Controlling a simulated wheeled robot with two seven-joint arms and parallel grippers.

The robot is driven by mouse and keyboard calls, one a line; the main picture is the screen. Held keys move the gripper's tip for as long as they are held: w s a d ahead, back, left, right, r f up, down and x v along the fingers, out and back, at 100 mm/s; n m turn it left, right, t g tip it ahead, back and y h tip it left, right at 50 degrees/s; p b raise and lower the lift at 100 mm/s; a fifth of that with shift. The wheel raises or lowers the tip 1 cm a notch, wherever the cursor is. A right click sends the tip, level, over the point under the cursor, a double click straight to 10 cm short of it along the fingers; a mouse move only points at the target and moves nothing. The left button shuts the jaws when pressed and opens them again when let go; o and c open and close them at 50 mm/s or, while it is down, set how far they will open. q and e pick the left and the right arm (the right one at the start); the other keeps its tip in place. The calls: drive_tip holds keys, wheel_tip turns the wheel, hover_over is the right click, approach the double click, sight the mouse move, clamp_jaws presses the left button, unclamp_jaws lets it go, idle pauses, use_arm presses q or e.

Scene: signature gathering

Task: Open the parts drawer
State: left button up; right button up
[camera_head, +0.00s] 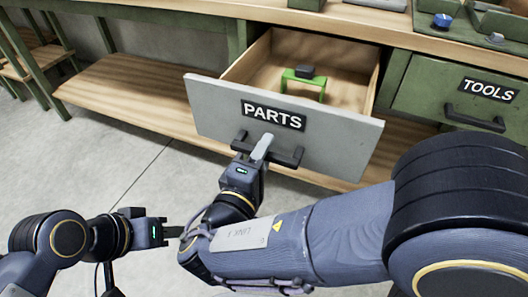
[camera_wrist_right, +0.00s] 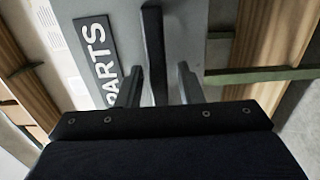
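The parts drawer (camera_head: 345,141), with a grey front and a black PARTS label (camera_head: 273,114), stands pulled well out of the bench. Its wooden inside shows. My right gripper (camera_head: 262,148) is at the drawer's black handle (camera_head: 290,157). In the right wrist view, the handle (camera_wrist_right: 154,45) runs between the two fingers of my right gripper (camera_wrist_right: 160,85), with a small gap visible beside it, so the fingers look open around it. My left gripper (camera_head: 174,232) is low on the left, away from the drawer; its finger opening is too small to tell.
The closed TOOLS drawer (camera_head: 459,95) is to the right. A wooden lower shelf (camera_head: 130,92) runs under the bench. Floor at the left is clear.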

drive_tip(key=p+v, duration=0.1)
drive_tip(key=v, duration=0.7)
idle(0.7)
